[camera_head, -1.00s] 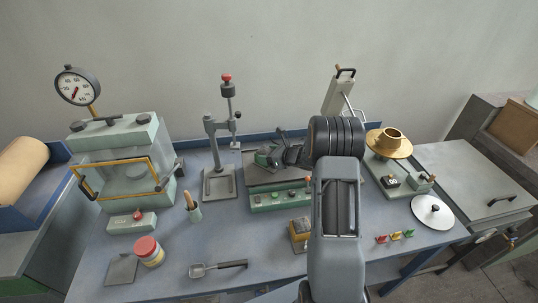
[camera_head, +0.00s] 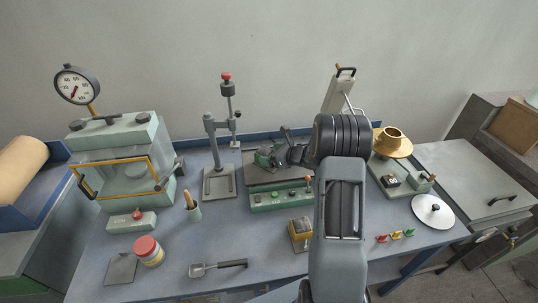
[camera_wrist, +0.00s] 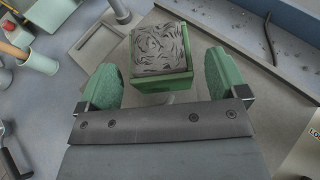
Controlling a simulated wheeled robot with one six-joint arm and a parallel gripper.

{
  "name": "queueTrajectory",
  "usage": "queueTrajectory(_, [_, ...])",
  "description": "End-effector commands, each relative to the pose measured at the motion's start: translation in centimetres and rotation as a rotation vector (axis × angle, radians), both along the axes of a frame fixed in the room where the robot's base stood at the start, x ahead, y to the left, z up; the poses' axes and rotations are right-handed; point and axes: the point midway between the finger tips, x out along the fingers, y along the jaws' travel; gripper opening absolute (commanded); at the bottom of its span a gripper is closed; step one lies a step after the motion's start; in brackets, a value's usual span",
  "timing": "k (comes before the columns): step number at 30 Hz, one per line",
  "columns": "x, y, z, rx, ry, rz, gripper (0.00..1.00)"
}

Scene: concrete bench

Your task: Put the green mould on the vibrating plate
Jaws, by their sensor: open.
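The green mould (camera_wrist: 160,52), a small green box filled level with grey, swirled mix, sits on the dark plate of the vibrating plate (camera_head: 262,176), a green unit with a row of controls on its front. In the head view the mould (camera_head: 264,158) is partly covered by my gripper (camera_head: 282,152). In the wrist view my gripper (camera_wrist: 161,80) is open, its two green-padded fingers to the left and right of the mould's near end, with gaps between pads and mould. The mould looks upright.
A stand with a red knob (camera_head: 227,78) rises left of the vibrating plate. A cup with a wooden-handled tool (camera_head: 194,210) stands front left. A brass-topped unit (camera_head: 392,150) is on the right. A yellow block (camera_head: 300,228) and a scoop (camera_head: 218,267) lie in front.

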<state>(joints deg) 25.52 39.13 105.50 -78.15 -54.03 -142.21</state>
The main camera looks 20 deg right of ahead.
Motion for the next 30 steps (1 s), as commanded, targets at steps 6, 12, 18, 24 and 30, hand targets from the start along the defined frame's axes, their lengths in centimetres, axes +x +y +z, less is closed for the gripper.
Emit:
queueTrajectory(6, [-3.5,-2.4,1.5,-0.001,-0.002,-0.003,0.91])
queueTrajectory(12, [-6.0,-4.0,2.8,-0.002,-0.001,-0.002,0.91])
queueTrajectory(18, [-7.4,-5.0,3.7,0.003,0.002,-0.009,0.91])
queueTrajectory(24, [-6.3,-4.9,6.8,0.12,0.085,-0.257,0.91])
queueTrajectory(30, [-6.6,-4.1,12.6,0.604,0.232,-0.869,0.91])
